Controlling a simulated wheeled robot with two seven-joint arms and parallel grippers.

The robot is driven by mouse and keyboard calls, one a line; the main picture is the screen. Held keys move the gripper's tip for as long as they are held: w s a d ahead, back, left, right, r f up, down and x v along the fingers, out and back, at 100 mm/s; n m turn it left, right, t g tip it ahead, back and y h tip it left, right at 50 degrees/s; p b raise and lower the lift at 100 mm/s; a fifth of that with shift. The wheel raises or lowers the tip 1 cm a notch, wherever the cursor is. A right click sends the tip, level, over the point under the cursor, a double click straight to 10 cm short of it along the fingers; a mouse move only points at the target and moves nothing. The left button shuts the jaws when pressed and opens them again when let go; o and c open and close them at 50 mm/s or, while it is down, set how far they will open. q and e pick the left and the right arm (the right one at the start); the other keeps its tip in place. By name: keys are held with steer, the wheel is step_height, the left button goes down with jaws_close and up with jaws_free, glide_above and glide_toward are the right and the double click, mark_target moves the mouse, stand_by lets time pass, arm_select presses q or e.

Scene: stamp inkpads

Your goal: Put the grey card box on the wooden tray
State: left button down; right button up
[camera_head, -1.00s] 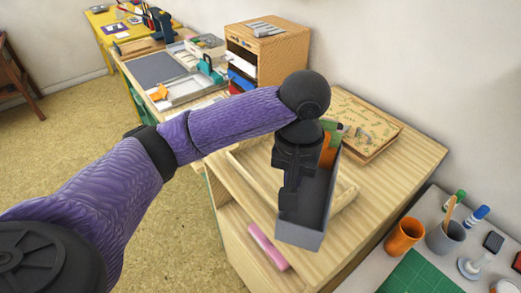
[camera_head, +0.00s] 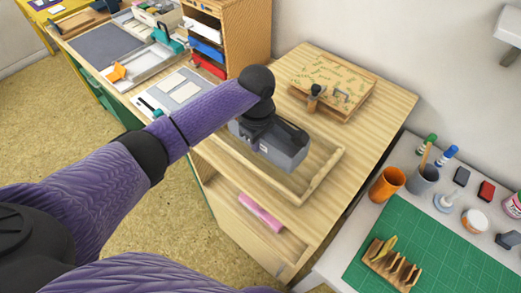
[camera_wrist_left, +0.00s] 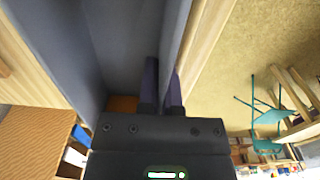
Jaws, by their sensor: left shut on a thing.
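The grey card box (camera_head: 285,154) is in the head view, above or in the wooden tray (camera_head: 324,174); whether it touches the tray floor I cannot tell. My left gripper (camera_head: 259,130) is shut on a wall of the box from above. In the left wrist view the fingers of the left gripper (camera_wrist_left: 161,88) pinch a thin wall of the grey box (camera_wrist_left: 125,45), whose inside shows beside them. My left gripper and forearm hide the far left part of the tray. The right gripper is not in view.
A patterned wooden board (camera_head: 332,85) with a black-topped stamp (camera_head: 315,94) lies behind the tray. A wooden shelf unit (camera_head: 235,35) stands back left. A pink roll (camera_head: 261,212) lies below the tabletop's front edge. Cups and a green mat (camera_head: 415,240) occupy the right table.

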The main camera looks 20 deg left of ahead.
arm_select(q)
step_height(320, 180, down, 3)
steer(key=shift+f+b, duration=0.2)
steer(key=shift+b, duration=0.4)
steer(key=shift+f, duration=0.1)
steer(key=c, duration=1.1)
jaws_free()
step_height(320, 180, up, 12)
steer(key=p, duration=0.4)
steer(key=shift+r, duration=0.2)
steer(key=shift+s+d+f, duration=0.1)
steer(key=shift+f, duration=0.05)
